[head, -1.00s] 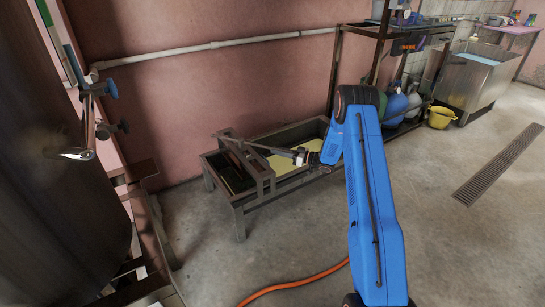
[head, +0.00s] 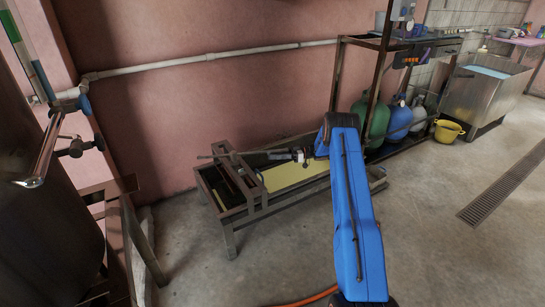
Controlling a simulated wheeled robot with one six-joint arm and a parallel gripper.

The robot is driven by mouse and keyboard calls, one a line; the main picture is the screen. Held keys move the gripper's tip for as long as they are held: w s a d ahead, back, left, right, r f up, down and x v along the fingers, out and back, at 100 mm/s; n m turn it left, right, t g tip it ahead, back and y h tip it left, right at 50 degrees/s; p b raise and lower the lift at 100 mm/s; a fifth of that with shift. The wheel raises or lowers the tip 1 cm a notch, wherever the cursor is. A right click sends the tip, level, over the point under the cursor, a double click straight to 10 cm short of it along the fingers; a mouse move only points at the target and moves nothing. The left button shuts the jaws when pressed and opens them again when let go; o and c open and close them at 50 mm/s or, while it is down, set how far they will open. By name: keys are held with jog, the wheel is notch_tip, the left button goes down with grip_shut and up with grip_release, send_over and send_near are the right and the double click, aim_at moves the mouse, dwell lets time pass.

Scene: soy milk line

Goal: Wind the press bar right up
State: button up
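The press is a dark metal frame (head: 264,190) standing across the left part of a long trough (head: 288,204) on legs by the pink wall. A thin, roughly level bar (head: 235,154) runs over the frame's top, from left of the frame to my gripper. My gripper (head: 298,155) is at the bar's right end, above the trough, small and dark against my blue arm. Its fingers are too small to tell whether they are shut on the bar. The press's screw and lower parts are partly hidden in shadow.
Pale yellow liquid or curd (head: 295,174) shows in the trough. A tall dark tank (head: 45,215) with a tap is at the left. The floor at right is clear.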

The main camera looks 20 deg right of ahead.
jog(key=v, duration=1.7)
jog(key=shift+d, duration=0.3)
jog(key=shift+c, duration=0.2)
